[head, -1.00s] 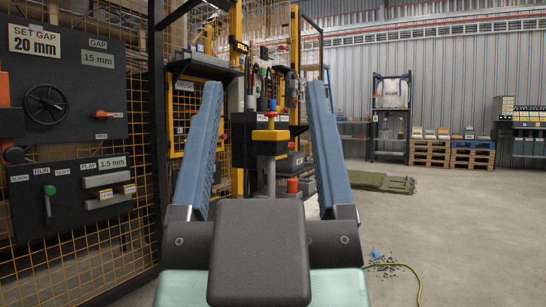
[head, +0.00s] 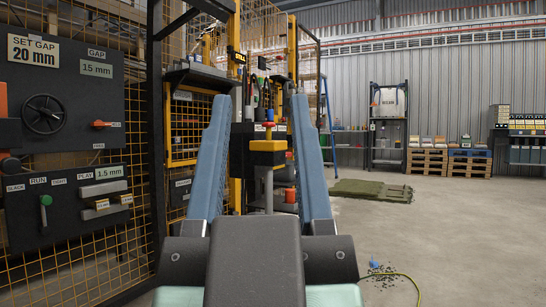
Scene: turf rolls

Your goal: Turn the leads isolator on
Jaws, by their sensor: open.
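No part labelled as the leads isolator can be made out. A yellow box with a red top (head: 268,144) stands on a grey post between my fingers in the picture; I cannot tell whether it is the isolator. My gripper (head: 261,100) is open and empty, its two long blue fingers pointing away from me. Its dark body hides the foot of the post. I see no contact between the fingers and the box. Dark shelving with tools stands behind the box and is partly hidden by the right finger.
At left, a mesh fence carries a dark gap panel (head: 85,75) with a handwheel (head: 44,114) and an orange lever (head: 101,124). A lower panel has a green knob (head: 45,200). The right floor is mostly clear.

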